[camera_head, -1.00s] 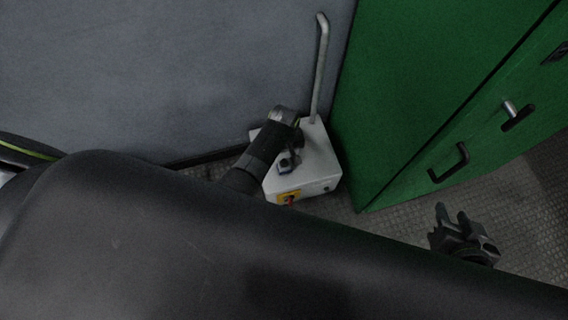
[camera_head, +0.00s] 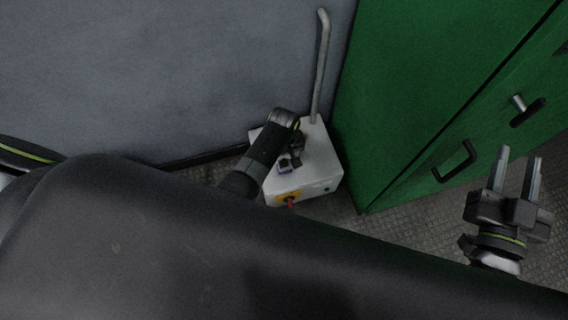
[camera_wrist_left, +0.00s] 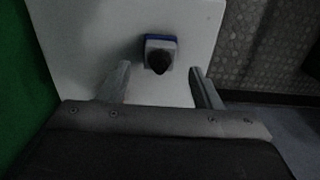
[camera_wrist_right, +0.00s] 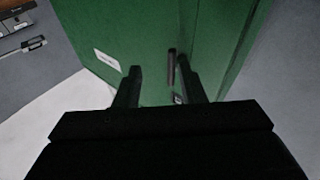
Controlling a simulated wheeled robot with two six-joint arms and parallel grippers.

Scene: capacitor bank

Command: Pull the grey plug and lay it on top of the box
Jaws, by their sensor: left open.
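The white box (camera_head: 318,172) stands on the floor against the grey wall, beside the green cabinet. The plug, grey with a dark middle (camera_wrist_left: 159,57), sits in a blue-edged socket on the box top. In the head view, the blue-and-grey fitting (camera_head: 284,167) shows beside my left arm. My left gripper (camera_wrist_left: 161,82) is open, its fingers either side of the plug and apart from it in the picture; its height above the box is unclear. In the head view, its own arm partly hides it. My right gripper (camera_head: 519,158) is open and empty, in front of the cabinet.
A bent grey pipe (camera_head: 321,70) rises behind the box. The green cabinet (camera_head: 430,80) has a dark handle (camera_head: 456,160) and a second handle (camera_head: 527,110); my right gripper is close to them in the picture. A yellow-and-red switch (camera_head: 289,199) is on the box front.

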